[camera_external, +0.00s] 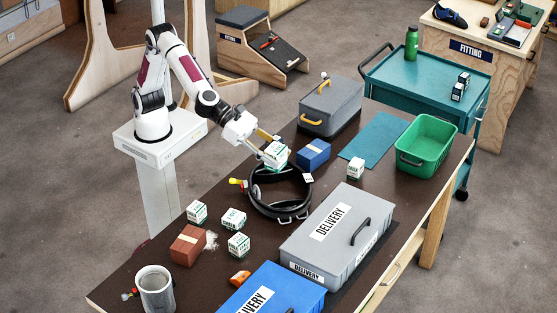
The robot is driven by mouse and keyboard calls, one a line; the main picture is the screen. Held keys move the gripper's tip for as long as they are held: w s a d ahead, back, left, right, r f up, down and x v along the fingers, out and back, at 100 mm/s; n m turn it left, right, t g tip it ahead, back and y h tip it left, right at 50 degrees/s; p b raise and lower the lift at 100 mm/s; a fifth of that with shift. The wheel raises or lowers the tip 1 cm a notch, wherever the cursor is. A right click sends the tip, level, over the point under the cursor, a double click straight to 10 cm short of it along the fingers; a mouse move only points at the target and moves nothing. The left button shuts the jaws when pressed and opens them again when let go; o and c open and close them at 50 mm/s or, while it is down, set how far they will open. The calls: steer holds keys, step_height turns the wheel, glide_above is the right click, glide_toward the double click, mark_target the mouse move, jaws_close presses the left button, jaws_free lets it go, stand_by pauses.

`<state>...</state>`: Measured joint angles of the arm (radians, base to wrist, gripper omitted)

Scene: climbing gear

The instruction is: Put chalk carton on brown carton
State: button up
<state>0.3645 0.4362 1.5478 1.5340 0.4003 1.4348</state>
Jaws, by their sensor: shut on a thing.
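My gripper (264,147) is shut on a white and green chalk carton (275,155) and holds it above the back edge of a black harness ring, left of a blue carton. The brown carton (188,245) lies on the dark table at the lower left, with a bare top and white powder beside it. Similar chalk cartons stand on the table near it: one behind it (197,212), one to the right (234,219) and one at its front right (239,245). Another chalk carton (355,168) stands at the right by the teal mat.
The black harness (255,204) lies mid-table. The blue carton (313,154), grey toolbox (330,105), grey delivery box (336,237), blue delivery box (270,293), green bin (426,144) and grey bucket (156,290) stand around it. An orange item (240,278) lies near the front.

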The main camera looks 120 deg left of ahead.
steer(key=s+d+m+g+h, duration=0.25)
steer(key=d+m+h, duration=0.25)
steer(key=d, duration=0.3)
steer(key=s+d+m+g+h, duration=0.25)
steer(key=d+m+h, duration=0.25)
steer(key=d, duration=0.3)
steer(key=s+d+m+g+h, duration=0.2)
steer(key=s+m+g, duration=0.2)
steer(key=s, duration=0.5)
steer(key=s+d+m+g+h, duration=0.2)
steer(key=s+m+g, duration=0.25)
steer(key=s, duration=0.35)
step_height(320, 180, down, 18)
steer(key=shift+r, duration=0.15)
steer(key=shift+f, duration=3.1)
steer(key=shift+f, duration=0.1)
